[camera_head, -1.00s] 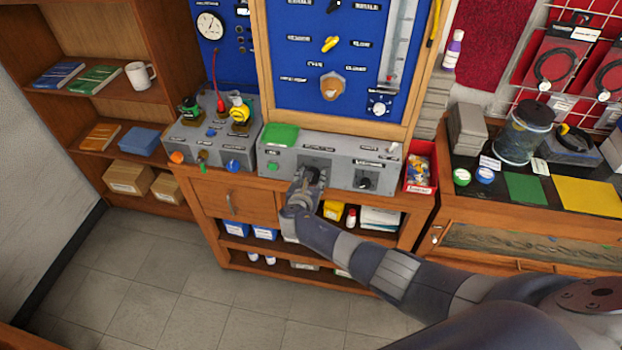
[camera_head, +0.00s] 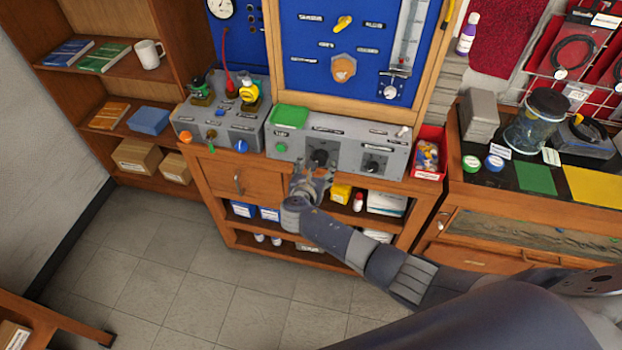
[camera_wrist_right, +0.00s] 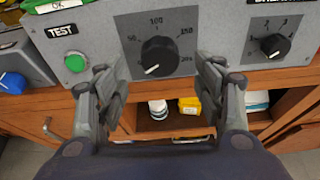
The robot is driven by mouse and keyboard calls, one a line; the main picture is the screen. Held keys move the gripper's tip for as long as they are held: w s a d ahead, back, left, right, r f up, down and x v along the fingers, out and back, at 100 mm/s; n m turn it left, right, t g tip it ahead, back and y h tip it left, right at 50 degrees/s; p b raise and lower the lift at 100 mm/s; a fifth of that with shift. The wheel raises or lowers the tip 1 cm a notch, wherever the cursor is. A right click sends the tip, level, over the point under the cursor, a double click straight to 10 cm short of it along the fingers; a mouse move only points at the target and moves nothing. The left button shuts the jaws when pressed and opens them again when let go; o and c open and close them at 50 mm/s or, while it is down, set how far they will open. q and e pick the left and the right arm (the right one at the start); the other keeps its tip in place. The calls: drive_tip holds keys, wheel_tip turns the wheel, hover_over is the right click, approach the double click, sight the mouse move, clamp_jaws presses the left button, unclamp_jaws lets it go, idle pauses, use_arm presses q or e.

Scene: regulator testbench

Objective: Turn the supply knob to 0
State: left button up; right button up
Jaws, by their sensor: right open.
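The grey supply panel (camera_head: 345,150) stands on the wooden bench. Its larger black knob (camera_head: 319,157), taken as the supply knob, shows in the wrist view (camera_wrist_right: 159,57) with a scale marked 50, 100, 150 and 200. The knob's white pointer line points to the lower left; no 0 mark is readable there. My right gripper (camera_head: 312,181) is just in front of and below this knob. In the wrist view its open, empty fingers (camera_wrist_right: 160,85) stand left and right below the knob, apart from it. My left gripper is not in view.
A smaller black knob (camera_wrist_right: 270,46) sits to the right on the panel, and a green TEST button (camera_wrist_right: 75,62) to the left. A red bin (camera_head: 428,155) stands right of the panel, a grey valve box (camera_head: 222,120) left. Small boxes and bottles fill the shelf below.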

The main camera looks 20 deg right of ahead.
drive_tip(key=v, duration=0.7)
drive_tip(key=shift+s, duration=0.15)
idle(0.3)
